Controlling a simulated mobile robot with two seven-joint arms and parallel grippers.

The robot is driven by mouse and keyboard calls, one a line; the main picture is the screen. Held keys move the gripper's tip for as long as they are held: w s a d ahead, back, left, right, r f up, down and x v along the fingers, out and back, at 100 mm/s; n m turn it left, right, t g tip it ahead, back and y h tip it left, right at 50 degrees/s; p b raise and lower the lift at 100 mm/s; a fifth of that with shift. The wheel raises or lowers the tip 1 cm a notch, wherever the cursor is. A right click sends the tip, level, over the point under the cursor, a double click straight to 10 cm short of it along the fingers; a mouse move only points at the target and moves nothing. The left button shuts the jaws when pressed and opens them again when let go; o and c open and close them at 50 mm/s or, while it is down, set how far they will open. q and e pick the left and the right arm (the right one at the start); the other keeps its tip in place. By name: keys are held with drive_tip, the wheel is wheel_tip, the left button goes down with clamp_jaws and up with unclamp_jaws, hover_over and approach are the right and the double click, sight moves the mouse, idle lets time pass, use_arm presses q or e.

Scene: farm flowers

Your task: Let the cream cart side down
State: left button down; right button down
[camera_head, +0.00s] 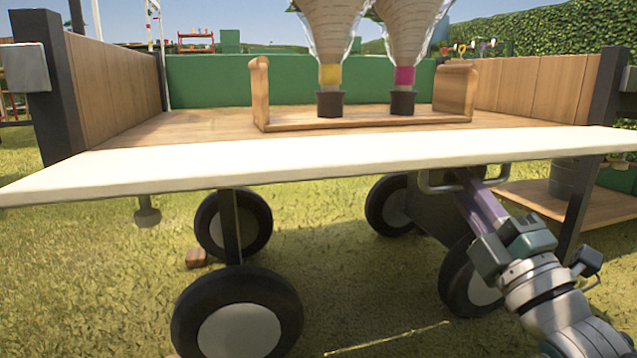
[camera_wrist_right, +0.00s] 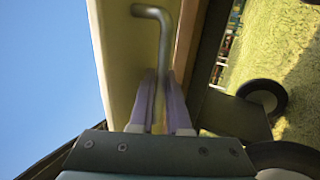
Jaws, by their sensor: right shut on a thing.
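The cream cart side (camera_head: 300,163) runs across the front of the wooden cart. It lies folded outward, close to level with the cart floor, with its flat inner face up. A grey bar handle (camera_head: 436,187) hangs under its right part. My right gripper (camera_head: 466,187) reaches up from below and is shut on this handle, partly hidden under the board. In the right wrist view, the purple fingers (camera_wrist_right: 162,100) close around the handle's grey bar (camera_wrist_right: 158,30) beside the cream panel (camera_wrist_right: 122,65). My left gripper is not in view.
A wooden carrier (camera_head: 260,95) holding two wrapped bouquets (camera_head: 330,75) stands on the cart floor (camera_head: 200,127). Cart wheels (camera_head: 238,325) and a dark post (camera_head: 229,225) are below. A wooden shelf (camera_head: 560,205) is at right. Grass is open at left.

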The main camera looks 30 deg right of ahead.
drive_tip(key=shift+r, duration=0.15)
drive_tip(key=c, duration=1.2)
unclamp_jaws()
drive_tip(key=shift+o, duration=0.2)
drive_tip(key=shift+s, duration=0.2)
drive_tip(key=p+v, duration=0.2)
drive_tip(key=v, duration=0.7)
drive_tip(key=shift+a+f+h, duration=0.15)
drive_tip(key=shift+f+h, duration=0.15)
drive_tip(key=shift+f, duration=0.1)
drive_tip(key=shift+s, duration=0.25)
drive_tip(key=shift+w, duration=0.1)
